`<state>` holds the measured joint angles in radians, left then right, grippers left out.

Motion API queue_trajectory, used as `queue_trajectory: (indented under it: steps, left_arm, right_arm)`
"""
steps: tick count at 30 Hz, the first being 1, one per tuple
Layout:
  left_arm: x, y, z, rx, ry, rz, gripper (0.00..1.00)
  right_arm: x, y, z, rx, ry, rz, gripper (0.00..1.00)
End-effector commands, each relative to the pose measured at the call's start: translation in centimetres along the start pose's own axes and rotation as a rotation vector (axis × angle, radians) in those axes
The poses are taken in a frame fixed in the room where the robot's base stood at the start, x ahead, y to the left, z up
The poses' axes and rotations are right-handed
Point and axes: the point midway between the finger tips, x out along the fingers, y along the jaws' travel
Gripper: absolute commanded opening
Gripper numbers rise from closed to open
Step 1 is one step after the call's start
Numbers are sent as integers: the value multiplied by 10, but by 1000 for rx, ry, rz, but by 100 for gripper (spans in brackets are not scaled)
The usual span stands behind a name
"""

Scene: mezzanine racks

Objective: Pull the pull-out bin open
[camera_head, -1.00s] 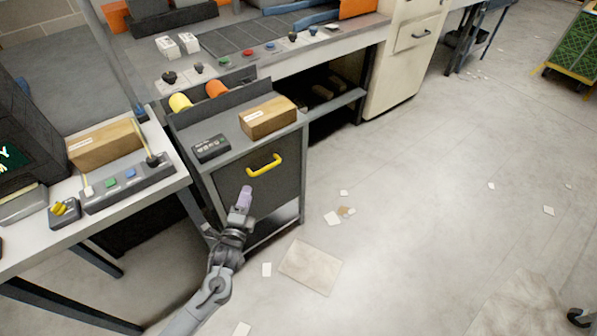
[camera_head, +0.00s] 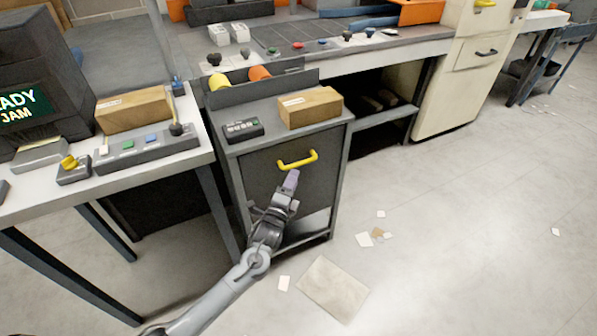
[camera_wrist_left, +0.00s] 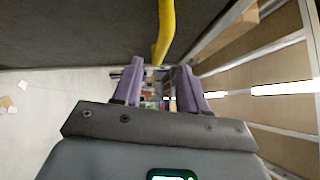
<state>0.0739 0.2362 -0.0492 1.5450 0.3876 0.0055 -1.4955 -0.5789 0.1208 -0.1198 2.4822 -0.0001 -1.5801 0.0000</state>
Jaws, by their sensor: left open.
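The pull-out bin (camera_head: 262,179) has a dark grey front panel that looks flush with its grey cabinet frame. Its yellow handle (camera_head: 298,160) is a bar across the upper part of the panel. My left gripper (camera_head: 292,179) is just below the handle in the head view, with its purple fingers pointing up towards it. In the left wrist view the two purple fingers (camera_wrist_left: 161,82) stand apart with nothing between them. The yellow handle (camera_wrist_left: 166,32) shows there beyond the fingertips, roughly in line with the gap. My right gripper is out of view.
A cardboard box (camera_head: 311,109) and a dark keypad (camera_head: 243,130) sit on the cabinet top. A white table (camera_head: 35,190) with a control strip stands to the left. Paper scraps and a flat sheet (camera_head: 332,289) lie on the floor; the floor to the right is mostly clear.

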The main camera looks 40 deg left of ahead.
Motion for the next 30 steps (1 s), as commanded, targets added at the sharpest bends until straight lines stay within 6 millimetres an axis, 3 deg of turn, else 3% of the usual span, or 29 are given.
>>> queue_trajectory:
  steps: [6, 12, 25, 30]
  left_arm:
    - [35, 2, 0, -1, -1, -2, 42]
    - [54, 1, 0, 0, 0, -1, 42]
    - [61, 0, 0, 0, 0, 0, 42]
    - [61, 0, 0, 0, 0, 0, 16]
  right_arm:
    - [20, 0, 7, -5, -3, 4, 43]
    - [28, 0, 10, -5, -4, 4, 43]
    - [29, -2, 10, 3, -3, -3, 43]
    - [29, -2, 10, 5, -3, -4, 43]
